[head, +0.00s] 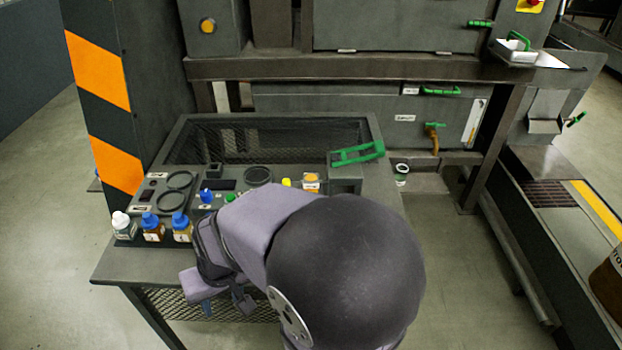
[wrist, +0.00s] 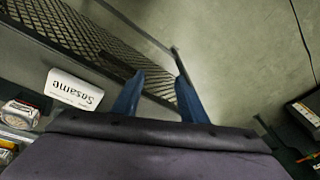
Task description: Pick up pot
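I cannot tell for certain which thing is the pot. A white container with a green handle (head: 514,52) stands on a ledge at the upper right of the head view, well away from my arm. In the head view my arm hides most of the gripper. No pot shows in the wrist view.
The workbench (head: 112,262) holds small bottles (head: 152,228) at its left, dials, and a green handle (head: 357,153). A striped column (head: 100,80) stands left. Machinery (head: 390,25) fills the back.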

